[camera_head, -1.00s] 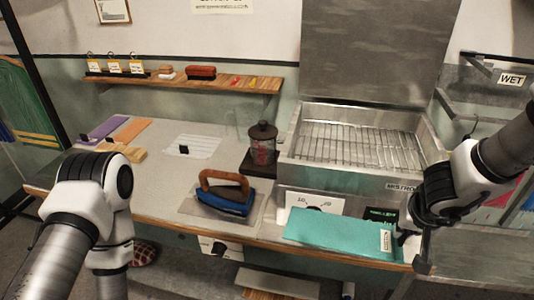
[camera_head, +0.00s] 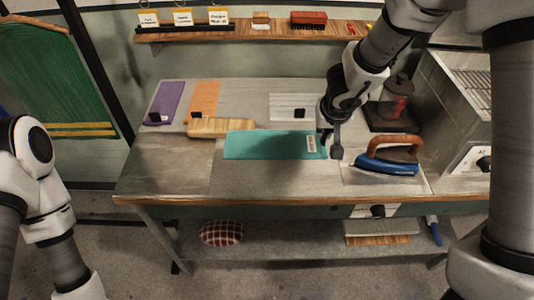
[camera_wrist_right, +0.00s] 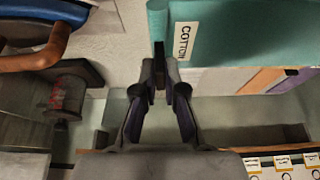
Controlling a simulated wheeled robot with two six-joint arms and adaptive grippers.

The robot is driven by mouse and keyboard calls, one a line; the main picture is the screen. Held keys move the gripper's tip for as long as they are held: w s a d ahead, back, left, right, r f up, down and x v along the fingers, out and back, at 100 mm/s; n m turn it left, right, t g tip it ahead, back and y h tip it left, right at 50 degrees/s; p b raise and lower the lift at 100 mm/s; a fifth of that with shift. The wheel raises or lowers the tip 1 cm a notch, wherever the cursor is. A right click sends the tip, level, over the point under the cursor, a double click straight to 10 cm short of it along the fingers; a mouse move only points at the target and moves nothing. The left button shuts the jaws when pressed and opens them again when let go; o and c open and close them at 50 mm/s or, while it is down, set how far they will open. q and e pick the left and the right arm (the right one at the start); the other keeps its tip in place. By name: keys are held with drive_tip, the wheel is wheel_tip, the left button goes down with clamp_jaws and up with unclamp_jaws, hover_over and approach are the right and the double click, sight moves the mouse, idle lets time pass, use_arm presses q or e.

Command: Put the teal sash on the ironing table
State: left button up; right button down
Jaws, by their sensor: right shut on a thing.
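The teal sash (camera_head: 262,145) is a flat folded strip with a white label at its right end.
A blue iron (camera_head: 385,168) stands on a plate right of the sash. Purple (camera_head: 165,103) and orange (camera_head: 203,98) cloths and a wooden board (camera_head: 220,127) lie left and behind. A dark-lidded jar (camera_head: 393,100) stands behind the iron. The front left tabletop is clear.

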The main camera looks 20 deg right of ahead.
drive_tip(key=w, duration=0.1)
drive_tip(key=w+f, duration=0.1)
drive_tip(key=w, duration=0.1)
drive_tip(key=w+f, duration=0.1)
drive_tip(key=shift+w+d+f+p, duration=0.1)
drive_tip(key=shift+w+d+p, duration=0.1)
drive_tip(key=shift+w+p, duration=0.2)
wheel_tip(320, 180, down, 10)
drive_tip(key=b, duration=0.9)
drive_tip(key=shift+r, duration=0.2)
drive_tip(key=shift+d+f+b, duration=0.1)
drive_tip(key=shift+f+b, duration=0.3)
drive_tip(key=shift+b, duration=0.1)
drive_tip(key=shift+d+r, duration=0.1)
drive_tip(key=shift+r, duration=0.2)
drive_tip(key=shift+f, duration=0.2)
use_arm(q)
wheel_tip(320, 180, down, 7)
drive_tip(key=shift+d, duration=0.25)
use_arm(e)
drive_tip(key=c, duration=1.2)
unclamp_jaws()
drive_tip(key=shift+c, duration=0.2)
use_arm(q)
drive_tip(key=shift+f, duration=0.1)
